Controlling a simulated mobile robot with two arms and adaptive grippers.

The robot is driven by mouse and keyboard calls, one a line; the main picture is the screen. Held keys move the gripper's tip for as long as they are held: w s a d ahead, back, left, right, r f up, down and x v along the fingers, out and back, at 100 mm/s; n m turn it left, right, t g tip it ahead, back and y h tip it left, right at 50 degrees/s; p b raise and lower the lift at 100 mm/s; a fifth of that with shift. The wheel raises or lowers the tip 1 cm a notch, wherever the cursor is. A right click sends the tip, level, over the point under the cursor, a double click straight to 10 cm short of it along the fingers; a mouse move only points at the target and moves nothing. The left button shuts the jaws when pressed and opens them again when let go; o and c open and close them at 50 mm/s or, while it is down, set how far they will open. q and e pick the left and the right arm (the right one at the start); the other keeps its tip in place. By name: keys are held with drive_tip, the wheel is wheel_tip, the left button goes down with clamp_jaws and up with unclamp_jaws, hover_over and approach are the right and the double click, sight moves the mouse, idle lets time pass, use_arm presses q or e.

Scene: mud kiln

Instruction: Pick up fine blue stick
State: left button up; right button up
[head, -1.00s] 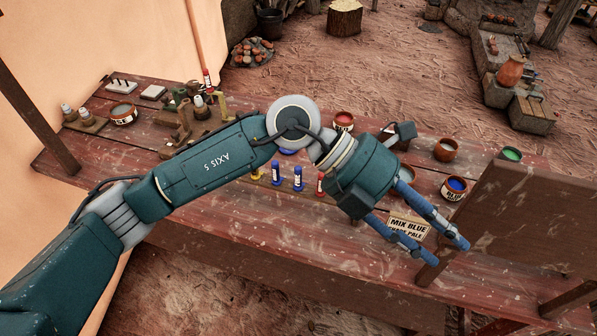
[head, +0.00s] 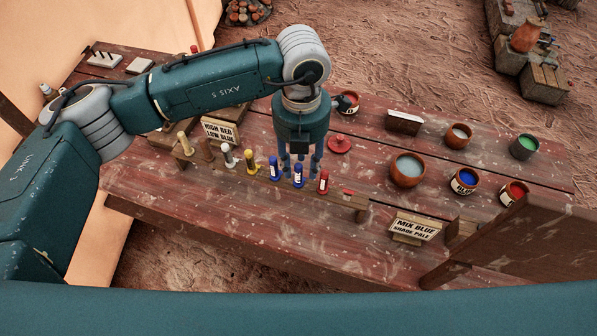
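Two blue sticks stand upright in a low wooden rack (head: 345,199) on the table. The left blue stick (head: 274,169) and the right blue stick (head: 298,177) look alike, both with pale labels. I cannot tell from their labels which one is fine. My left gripper (head: 301,167) points down with its fingers apart, close around or just behind the right blue stick. Contact with it cannot be made out. My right gripper is not in view.
A red stick (head: 323,183) stands just right, and a yellow stick (head: 252,161) and a white stick (head: 229,156) stand left. A red lid (head: 339,144) lies behind. Paint pots, including a blue one (head: 464,181), stand right. A "MIX BLUE SHADE PALE" sign (head: 415,228) stands front right.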

sight(299, 172)
use_arm(q)
drive_tip(key=f, duration=0.1)
drive_tip(key=f+p, duration=0.2)
drive_tip(key=shift+w+a+f, duration=0.15)
drive_tip(key=shift+a+f, duration=0.1)
drive_tip(key=shift+f, duration=0.45)
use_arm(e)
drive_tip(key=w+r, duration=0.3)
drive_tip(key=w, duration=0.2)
use_arm(q)
drive_tip(key=shift+f, duration=0.15)
drive_tip(key=shift+w+f, duration=0.1)
drive_tip(key=c, duration=0.3)
clamp_jaws()
drive_tip(key=shift+r, duration=0.45)
wheel_tip(299, 172, up, 19)
drive_tip(key=b, duration=0.5)
drive_tip(key=shift+r, duration=0.15)
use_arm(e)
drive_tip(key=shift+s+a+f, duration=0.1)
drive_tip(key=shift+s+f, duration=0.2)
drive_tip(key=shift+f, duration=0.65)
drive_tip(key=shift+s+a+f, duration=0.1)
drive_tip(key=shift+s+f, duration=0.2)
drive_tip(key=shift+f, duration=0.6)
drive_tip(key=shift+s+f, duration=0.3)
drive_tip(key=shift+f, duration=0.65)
